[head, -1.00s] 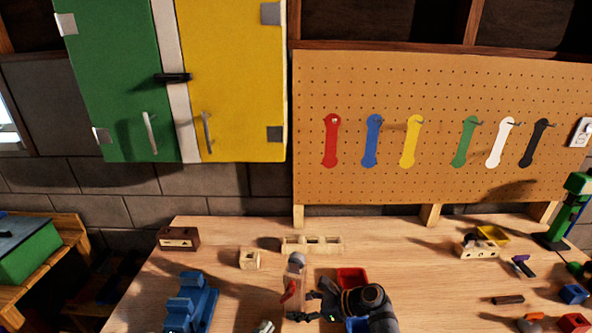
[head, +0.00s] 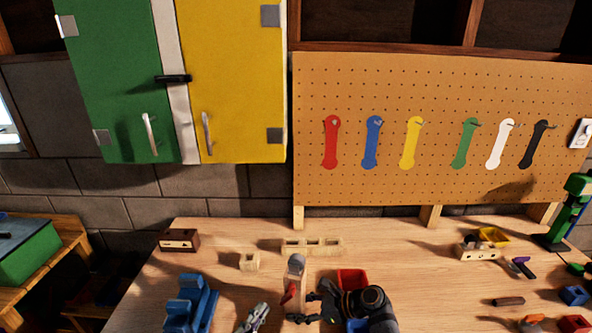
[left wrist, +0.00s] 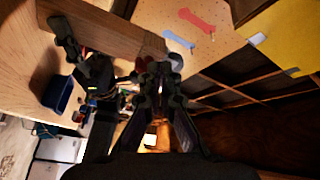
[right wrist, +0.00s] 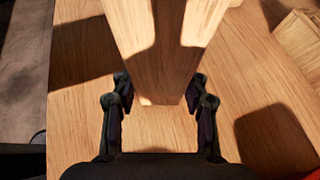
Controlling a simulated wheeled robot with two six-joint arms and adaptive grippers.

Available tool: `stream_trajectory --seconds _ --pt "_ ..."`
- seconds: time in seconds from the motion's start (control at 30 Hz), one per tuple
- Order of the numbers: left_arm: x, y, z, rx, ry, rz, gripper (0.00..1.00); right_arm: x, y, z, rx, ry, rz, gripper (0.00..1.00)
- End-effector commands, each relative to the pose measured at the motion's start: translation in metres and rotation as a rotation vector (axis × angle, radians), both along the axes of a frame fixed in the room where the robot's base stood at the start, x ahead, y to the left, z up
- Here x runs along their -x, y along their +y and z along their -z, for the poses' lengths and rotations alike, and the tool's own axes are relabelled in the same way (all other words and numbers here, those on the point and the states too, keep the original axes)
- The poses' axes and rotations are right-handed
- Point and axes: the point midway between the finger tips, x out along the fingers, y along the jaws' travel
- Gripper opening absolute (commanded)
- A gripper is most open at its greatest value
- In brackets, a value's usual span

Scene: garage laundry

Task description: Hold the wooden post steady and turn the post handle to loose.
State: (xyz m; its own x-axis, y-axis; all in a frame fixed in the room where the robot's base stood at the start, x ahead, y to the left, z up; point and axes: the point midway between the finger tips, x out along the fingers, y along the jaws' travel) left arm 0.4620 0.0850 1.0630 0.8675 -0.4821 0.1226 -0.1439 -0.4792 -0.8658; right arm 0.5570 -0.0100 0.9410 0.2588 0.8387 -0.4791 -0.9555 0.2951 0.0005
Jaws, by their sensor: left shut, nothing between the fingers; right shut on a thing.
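The wooden post (head: 300,300) stands upright on the bench in the head view, with a grey top (head: 296,263) and a red post handle (head: 289,292) on its left side. My right gripper (head: 311,308) is shut on the post from the right; in the right wrist view its fingers (right wrist: 162,92) lie on both sides of the post (right wrist: 160,45). My left gripper (head: 263,310) is shut and empty, left of the post and apart from the handle.
A red bin (head: 352,277) is behind my right gripper. A small wooden block (head: 249,261) and a slotted wooden rack (head: 312,246) lie behind the post.

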Motion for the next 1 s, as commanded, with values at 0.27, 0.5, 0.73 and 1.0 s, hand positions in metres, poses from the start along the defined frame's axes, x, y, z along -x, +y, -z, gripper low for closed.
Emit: stream_trajectory --seconds 0.27,0.5,0.73,1.0 --pt "-0.025 -0.007 0.000 0.001 0.000 0.001 0.00 0.000 0.000 0.000 0.001 0.000 0.001 0.27" --pt "-0.027 -0.008 0.000 0.000 0.000 0.000 0.00 0.000 0.000 0.000 0.001 0.000 0.001 0.27" --pt "-0.026 -0.008 0.000 0.000 0.000 0.000 0.00 0.000 0.000 0.000 0.001 0.000 0.001 0.27" --pt "-0.025 -0.011 0.000 0.000 0.000 0.001 0.00 0.000 0.000 0.000 0.001 0.000 0.001 0.27"
